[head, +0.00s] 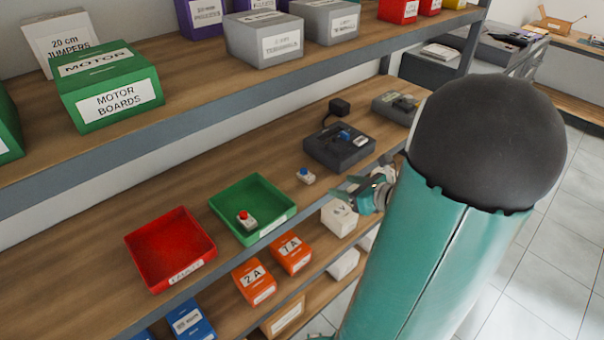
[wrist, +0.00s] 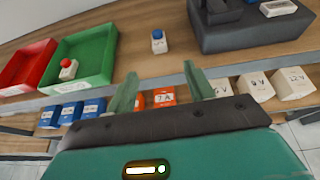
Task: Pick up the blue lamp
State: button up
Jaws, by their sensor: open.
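The blue lamp (head: 306,176) is a small white block with a blue top. It stands on the middle wooden shelf, between the green tray and a dark grey device. In the wrist view the blue lamp (wrist: 158,41) stands upright beyond my fingertips, between them in the picture. My gripper (head: 365,190) is to the right of the lamp in the head view, near the shelf's front edge, and apart from it. In the wrist view my gripper (wrist: 162,85) has its two green fingers spread, with nothing held between them.
A green tray (head: 281,221) holds a white block with a red top (head: 246,219). A red tray (head: 141,263) is left of it. Orange boxes (head: 254,281) sit on the shelf below. An upper shelf (head: 200,92) overhangs the back.

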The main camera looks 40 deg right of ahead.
aim_at(308, 176)
jog(key=x, duration=1.2)
jog(key=shift+w, duration=0.4)
jog(key=c, duration=1)
